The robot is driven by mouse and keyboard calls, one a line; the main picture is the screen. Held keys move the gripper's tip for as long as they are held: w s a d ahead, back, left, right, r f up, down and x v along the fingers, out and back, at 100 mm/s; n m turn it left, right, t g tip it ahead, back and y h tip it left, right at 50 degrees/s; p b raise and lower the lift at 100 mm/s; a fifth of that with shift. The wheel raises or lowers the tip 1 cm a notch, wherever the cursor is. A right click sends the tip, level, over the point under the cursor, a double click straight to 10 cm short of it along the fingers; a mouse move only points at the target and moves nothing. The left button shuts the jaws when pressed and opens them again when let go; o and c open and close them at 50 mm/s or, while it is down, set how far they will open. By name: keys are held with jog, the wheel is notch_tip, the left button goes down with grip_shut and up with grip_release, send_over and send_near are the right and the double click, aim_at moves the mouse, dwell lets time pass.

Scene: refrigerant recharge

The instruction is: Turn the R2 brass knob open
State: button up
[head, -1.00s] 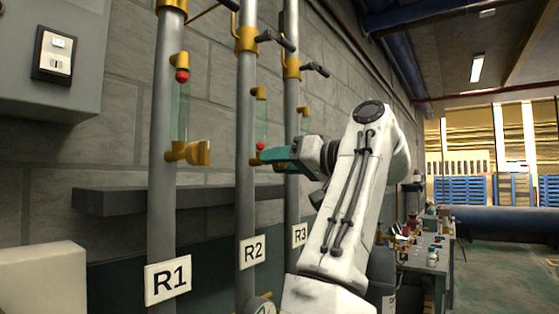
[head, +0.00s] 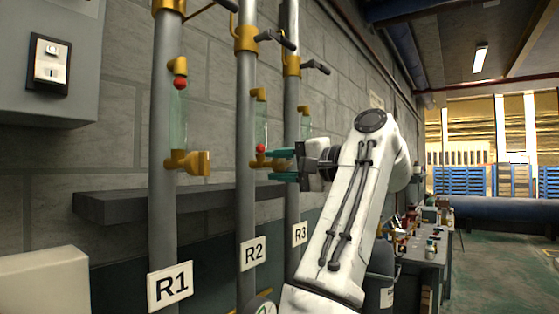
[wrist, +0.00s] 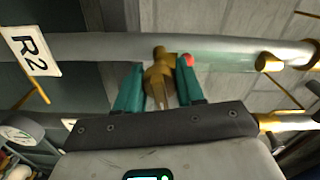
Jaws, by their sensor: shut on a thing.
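The R2 brass knob (wrist: 159,78) sits on the grey R2 pipe, between my two teal fingers in the wrist view. In the head view the knob (head: 270,162) is partly hidden by my gripper (head: 284,165), whose fingers lie one above the other. My gripper (wrist: 159,92) is shut on the knob, one finger on each side. A red ball (wrist: 187,60) sits at the end of the R2 sight glass (wrist: 222,57) beside the knob. The R2 label (head: 253,253) is below on the pipe; it also shows in the wrist view (wrist: 30,51).
The R1 pipe (head: 163,225) with its brass knob (head: 198,162) stands to the left. The R3 pipe (head: 292,205) stands close on the right, behind my gripper. A grey ledge (head: 112,206) runs along the wall. A cluttered workbench (head: 425,252) is further right.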

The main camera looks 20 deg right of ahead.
jog(key=shift+m+p, duration=0.35)
jog(key=shift+m, duration=0.85)
jog(key=shift+f, duration=0.1)
jog(key=o, duration=1)
jog(key=shift+d, duration=0.1)
jog(key=b+v, duration=0.3)
jog(key=v, duration=0.7)
jog(key=shift+s+d, duration=0.2)
jog(key=shift+s, duration=0.1)
